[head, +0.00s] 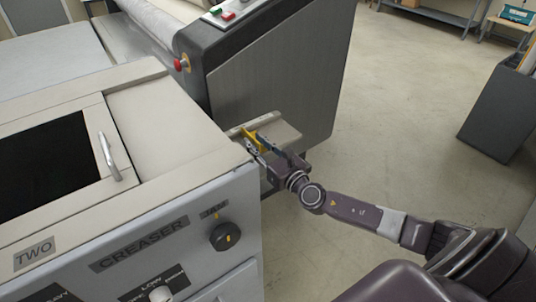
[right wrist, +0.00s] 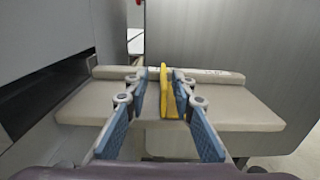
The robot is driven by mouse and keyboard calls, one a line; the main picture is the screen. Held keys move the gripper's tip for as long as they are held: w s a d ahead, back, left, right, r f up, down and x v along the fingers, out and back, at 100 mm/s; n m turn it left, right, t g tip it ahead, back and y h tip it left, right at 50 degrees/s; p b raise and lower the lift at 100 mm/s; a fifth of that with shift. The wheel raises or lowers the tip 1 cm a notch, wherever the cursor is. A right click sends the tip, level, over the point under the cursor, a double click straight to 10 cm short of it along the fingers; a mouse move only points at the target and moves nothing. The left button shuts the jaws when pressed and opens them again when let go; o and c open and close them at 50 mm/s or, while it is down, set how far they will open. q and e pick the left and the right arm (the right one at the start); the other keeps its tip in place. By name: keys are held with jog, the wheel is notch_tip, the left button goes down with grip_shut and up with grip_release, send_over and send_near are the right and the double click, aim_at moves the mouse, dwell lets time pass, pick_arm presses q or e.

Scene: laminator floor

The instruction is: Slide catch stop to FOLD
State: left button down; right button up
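The yellow catch stop (head: 249,133) stands on the catch tray (head: 287,132) at the side of the creaser. In the right wrist view the stop (right wrist: 163,80) rises upright near the middle of the beige tray (right wrist: 245,105), against its raised back rail (right wrist: 110,72). My right gripper (head: 256,143) reaches over the tray from the front. In the wrist view its blue fingers (right wrist: 160,82) are apart, one on each side of the stop. The stop is nearer the right finger, with a gap to the left finger; contact on the right is unclear. My left gripper is out of view.
The creaser (head: 180,225), with a black knob (head: 224,236), stands left of my right arm. A dark grey machine panel (head: 285,75) with a red button (head: 181,63) stands behind the tray. Small lettering on the rail is unreadable.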

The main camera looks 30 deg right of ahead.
jog(key=s, duration=0.9)
jog(key=shift+d, duration=0.25)
